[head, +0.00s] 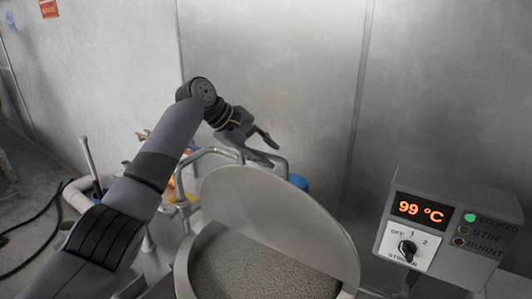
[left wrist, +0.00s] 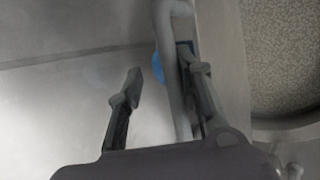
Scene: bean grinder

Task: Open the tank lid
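The tank lid (head: 270,205) is a round grey metal plate, raised and tilted up from the tank (head: 183,265), whose grainy contents show below it. A bent grey metal handle bar (head: 280,160) is behind the lid's upper edge. My left gripper (head: 268,150) is at this bar, behind the raised lid. In the left wrist view, my left gripper (left wrist: 165,72) has its two fingers spread apart, with the handle bar (left wrist: 172,100) between them, close to the right finger. The bar does not touch the left finger. My right gripper is not in view.
A control box (head: 450,225) with a 99 °C display, a knob and lights stands at the right. Metal wall panels (head: 270,70) are behind. Pipes and a blue object (head: 298,182) are near the tank. Black cables (head: 35,220) lie at the left.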

